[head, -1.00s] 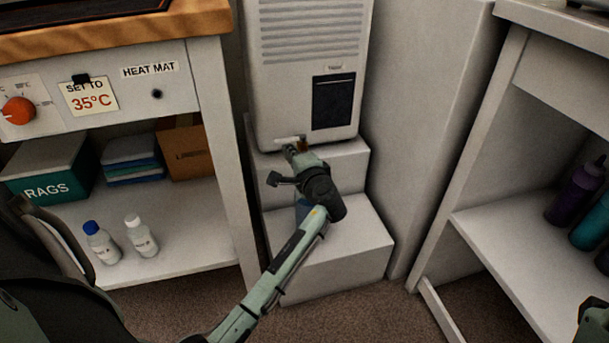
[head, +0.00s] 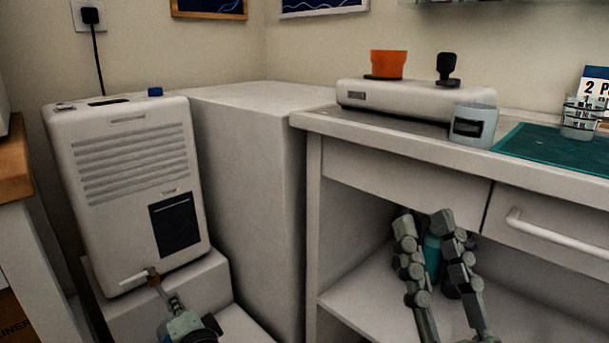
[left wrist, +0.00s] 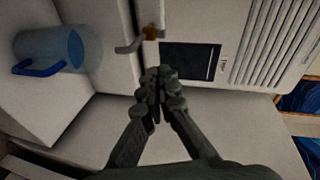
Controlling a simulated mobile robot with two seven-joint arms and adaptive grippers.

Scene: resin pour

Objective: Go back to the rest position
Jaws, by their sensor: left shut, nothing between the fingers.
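My left gripper (head: 168,298) is low at the left in the head view, in front of the white dehumidifier (head: 130,150) and close to its spout (head: 133,277). In the left wrist view the left gripper (left wrist: 158,74) is shut and empty, its tips a little apart from the spout (left wrist: 128,48) and its brown tap (left wrist: 150,32).
A clear jug (left wrist: 75,50) with a blue handle stands near the spout. The right bench (head: 390,147) carries a white device (head: 415,100) with an orange cup (head: 388,64), a grey cup (head: 474,125) and a green mat (head: 560,150). A wooden-topped bench (head: 14,165) is at the left edge.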

